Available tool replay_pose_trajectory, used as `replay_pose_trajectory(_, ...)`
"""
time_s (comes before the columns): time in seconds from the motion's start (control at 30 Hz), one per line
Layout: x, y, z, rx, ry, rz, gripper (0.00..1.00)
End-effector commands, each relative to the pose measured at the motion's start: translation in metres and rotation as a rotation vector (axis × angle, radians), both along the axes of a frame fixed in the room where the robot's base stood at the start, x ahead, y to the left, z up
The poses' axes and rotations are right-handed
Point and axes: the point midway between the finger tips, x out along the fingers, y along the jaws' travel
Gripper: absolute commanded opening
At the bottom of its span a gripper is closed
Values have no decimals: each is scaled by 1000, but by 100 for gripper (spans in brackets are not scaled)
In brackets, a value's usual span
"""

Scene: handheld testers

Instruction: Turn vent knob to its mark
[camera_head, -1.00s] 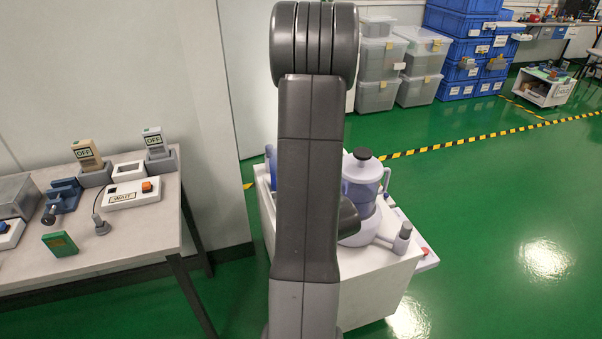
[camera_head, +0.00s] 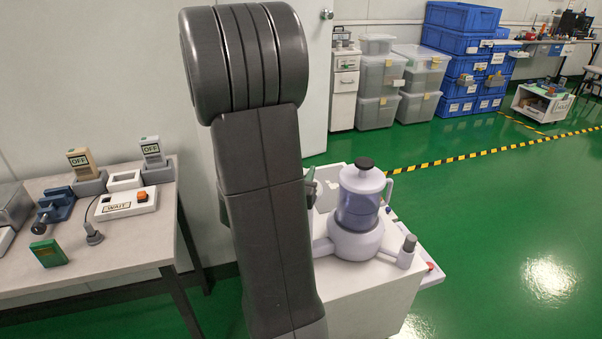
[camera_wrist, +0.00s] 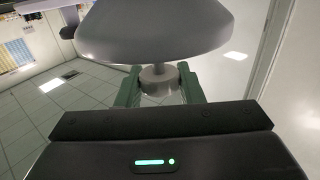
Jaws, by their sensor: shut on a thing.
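The appliance (camera_head: 358,222) is a pale base with a clear bluish jug and a black lid knob, standing on a white cabinet. In the wrist view, its pale rounded underside (camera_wrist: 150,32) fills the top. A grey knob on a short stem, which I take for the vent knob (camera_wrist: 158,80), sits between the green fingers of my gripper (camera_wrist: 158,88). The fingers are shut on it, one on each side. In the head view my arm hides most of the gripper and this knob. I cannot make out the mark in either view.
The white cabinet (camera_head: 370,298) has a side shelf with a red part at its right. A table (camera_head: 130,250) at the left holds testers, a WAIT box (camera_head: 126,203) and a green box (camera_head: 48,253). Open green floor lies to the right.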

Motion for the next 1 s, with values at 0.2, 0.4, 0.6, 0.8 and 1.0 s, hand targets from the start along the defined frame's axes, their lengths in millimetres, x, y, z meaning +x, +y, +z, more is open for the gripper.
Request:
replay_pose_trajectory(0.2,1,1,2,0,-3,-103,11)
replay_pose_trajectory(0.4,1,1,2,0,-5,-163,11)
replay_pose_trajectory(0.6,1,0,2,-1,-6,-188,11)
replay_pose_trajectory(0.8,1,0,2,-1,-6,-190,11)
replay_pose_trajectory(1.0,1,0,2,-1,-7,-190,42)
